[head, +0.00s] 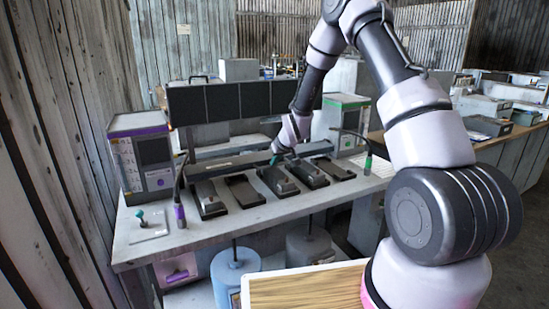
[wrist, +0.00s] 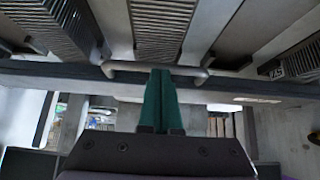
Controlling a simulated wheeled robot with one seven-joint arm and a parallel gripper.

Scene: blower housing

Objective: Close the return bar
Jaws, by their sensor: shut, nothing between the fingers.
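The return bar appears to be the long dark bar (head: 228,165) lying across the bench behind the row of dark trays. In the wrist view the bar (wrist: 60,73) runs across the whole picture, with a grey tubular handle (wrist: 125,67) on its tray side. My gripper (head: 275,158) is at the middle of the bar in the head view. In the wrist view its green fingers (wrist: 162,72) are together and empty, with their tips overlapping the middle of the handle. Whether they touch it cannot be told. The fingers hide part of the handle and bar.
Dark trays with ribbed blocks (head: 207,197) stand in front of the bar. A purple-topped unit (head: 145,155) stands at the left and a green-topped unit (head: 345,122) at the right. Dark upright panels (head: 222,103) rise behind.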

